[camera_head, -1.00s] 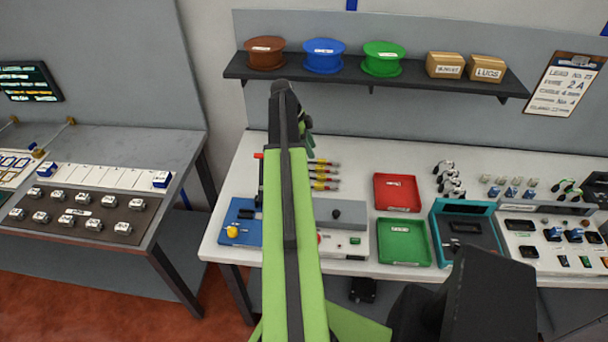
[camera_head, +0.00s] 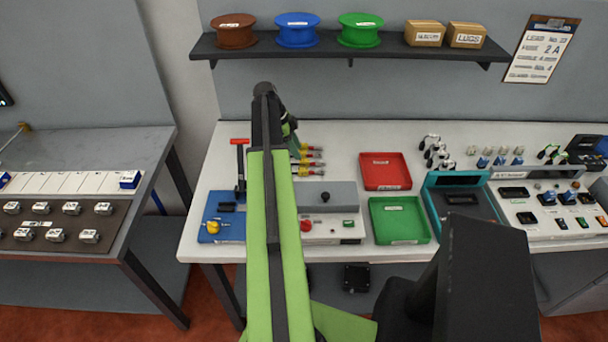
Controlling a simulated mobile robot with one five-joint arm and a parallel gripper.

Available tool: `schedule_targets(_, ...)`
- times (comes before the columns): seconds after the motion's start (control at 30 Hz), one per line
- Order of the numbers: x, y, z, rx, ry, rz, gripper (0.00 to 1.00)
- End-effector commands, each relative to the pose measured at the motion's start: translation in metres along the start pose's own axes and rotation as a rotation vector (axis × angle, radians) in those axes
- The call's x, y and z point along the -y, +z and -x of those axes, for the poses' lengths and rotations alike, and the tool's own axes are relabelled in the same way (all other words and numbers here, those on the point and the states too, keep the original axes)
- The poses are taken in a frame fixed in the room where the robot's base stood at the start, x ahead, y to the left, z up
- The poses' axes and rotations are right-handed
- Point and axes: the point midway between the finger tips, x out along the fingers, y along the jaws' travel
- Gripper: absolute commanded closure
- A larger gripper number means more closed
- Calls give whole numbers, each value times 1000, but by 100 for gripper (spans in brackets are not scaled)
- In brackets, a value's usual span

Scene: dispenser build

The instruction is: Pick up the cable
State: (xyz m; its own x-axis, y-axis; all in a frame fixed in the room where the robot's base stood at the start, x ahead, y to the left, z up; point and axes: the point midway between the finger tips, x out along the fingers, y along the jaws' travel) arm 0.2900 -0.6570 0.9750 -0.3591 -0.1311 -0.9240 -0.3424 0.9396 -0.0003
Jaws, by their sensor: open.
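Several short cables (camera_head: 310,162) with yellow and red sleeves and dark ends lie side by side on the white bench, just right of my arm. Their left ends are partly hidden behind my arm. My green and black arm reaches up from the bottom of the view, left of the middle. A small green and dark part of it shows at its far end, close to the cables. My gripper's jaws do not show; they seem hidden behind the arm. Several black-handled pieces (camera_head: 436,152) stand farther right on the bench; I cannot tell whether they are cables.
A red tray (camera_head: 385,171) and a green tray (camera_head: 400,219) lie right of the cables. A grey device (camera_head: 330,198), a blue fixture (camera_head: 222,222) and a red-handled tool (camera_head: 240,165) stand near my arm. A shelf (camera_head: 345,48) with spools and boxes hangs above.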

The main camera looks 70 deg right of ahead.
Motion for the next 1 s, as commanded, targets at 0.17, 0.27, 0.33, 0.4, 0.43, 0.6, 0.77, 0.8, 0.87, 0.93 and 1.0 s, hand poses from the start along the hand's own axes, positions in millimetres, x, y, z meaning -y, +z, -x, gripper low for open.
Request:
schedule_targets(0.17, 0, 0, -16, 0, 0, 0, 58)
schedule_targets(0.27, 0, 0, -18, 0, 0, 0, 58)
schedule_targets(0.33, 1, 1, -25, 0, 0, 0, 58)
schedule_targets(0.4, 3, 1, -37, 0, 1, -1, 58)
schedule_targets(0.43, 4, 1, -43, 0, 0, -1, 58)
schedule_targets(0.6, 5, 1, -68, 0, 0, 1, 58)
schedule_targets(0.77, 5, -2, -66, 0, 0, 2, 58)
schedule_targets(0.8, 5, -2, -66, 0, 0, 2, 58)
schedule_targets(0.87, 5, -1, -66, 0, 0, 2, 61)
schedule_targets(0.93, 5, -1, -66, 0, 0, 2, 70)
schedule_targets(1.0, 5, -1, -66, 0, 0, 2, 79)
